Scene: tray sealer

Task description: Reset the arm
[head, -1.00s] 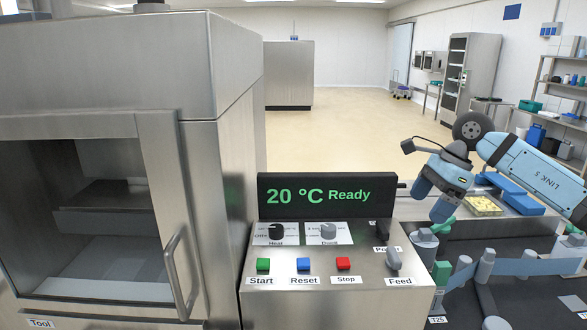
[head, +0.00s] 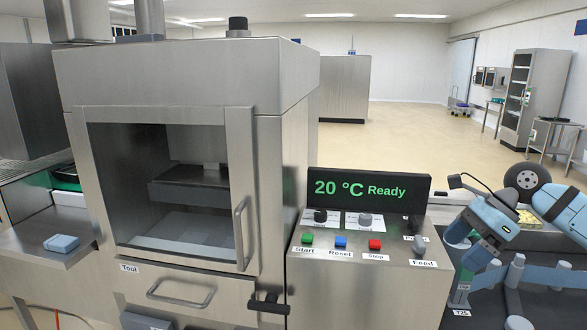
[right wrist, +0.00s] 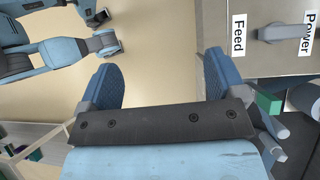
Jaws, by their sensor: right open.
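My right gripper (head: 468,243) is open and empty, just right of the control panel (head: 375,262). In the right wrist view its two blue fingers (right wrist: 160,82) stand wide apart, with bare floor between them. The Feed and Power switches (right wrist: 278,32) show at that view's upper right, clear of the fingers. My left gripper is not seen in the head view. Blue-grey parts of my own body show at upper left in the right wrist view.
The steel sealer (head: 185,75) stands left of the panel, its window door closed. The display (head: 368,188) reads 20 °C Ready. A dark belt area (head: 548,303) with guide rails lies at right. A blue block (head: 62,243) sits on the left shelf. Open floor lies behind.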

